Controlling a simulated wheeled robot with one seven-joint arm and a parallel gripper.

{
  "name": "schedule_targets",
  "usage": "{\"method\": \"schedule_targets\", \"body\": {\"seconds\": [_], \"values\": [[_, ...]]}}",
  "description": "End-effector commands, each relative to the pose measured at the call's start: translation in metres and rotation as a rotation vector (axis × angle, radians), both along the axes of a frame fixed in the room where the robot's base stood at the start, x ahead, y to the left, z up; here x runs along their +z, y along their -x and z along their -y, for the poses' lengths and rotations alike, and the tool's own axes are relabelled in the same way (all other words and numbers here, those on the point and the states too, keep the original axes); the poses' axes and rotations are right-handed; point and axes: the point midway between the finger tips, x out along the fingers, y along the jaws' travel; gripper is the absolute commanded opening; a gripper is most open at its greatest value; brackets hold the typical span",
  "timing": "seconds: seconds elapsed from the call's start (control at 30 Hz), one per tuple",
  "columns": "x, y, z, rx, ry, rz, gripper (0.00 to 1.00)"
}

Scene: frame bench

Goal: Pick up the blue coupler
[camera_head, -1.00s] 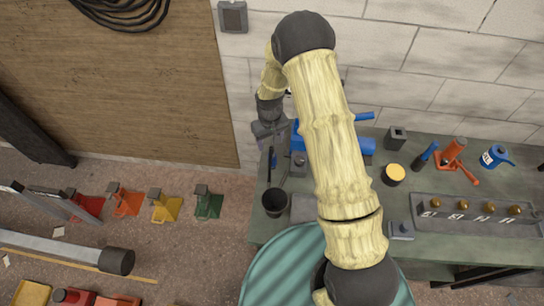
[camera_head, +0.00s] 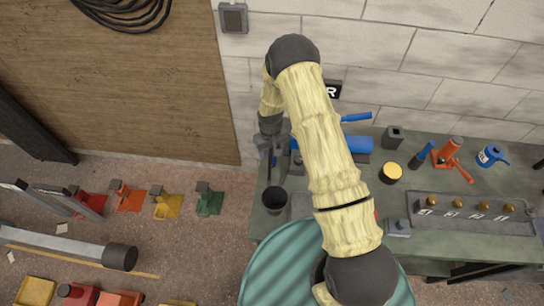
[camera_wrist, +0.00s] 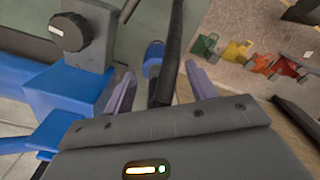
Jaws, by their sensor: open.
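A small blue piece (camera_wrist: 153,57), which I take for the blue coupler, shows in the wrist view between my finger tips, partly hidden behind a long black bar (camera_wrist: 172,50). In the head view a small blue piece (camera_head: 274,160) shows beside my gripper, at the bench's left end. My gripper (camera_wrist: 160,72) is open, with a purple-grey finger on each side of the bar and the blue piece. I cannot tell whether either finger touches them. In the head view my gripper (camera_head: 270,145) is small and partly hidden by my wrist.
A large blue vise-like tool (camera_wrist: 70,95) stands close on the left in the wrist view. On the green bench (camera_head: 450,240) are a black cup (camera_head: 273,200), a yellow-topped can (camera_head: 390,172), an orange jack (camera_head: 447,153) and a blue can (camera_head: 490,155). A brick wall stands behind.

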Motion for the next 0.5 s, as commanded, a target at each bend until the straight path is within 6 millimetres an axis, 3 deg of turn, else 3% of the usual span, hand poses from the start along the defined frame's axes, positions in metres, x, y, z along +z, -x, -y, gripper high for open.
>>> {"method": "schedule_targets", "body": {"seconds": [0.5], "values": [[-0.043,-0.001,0.004,0.000,0.001,0.001,0.57]]}}
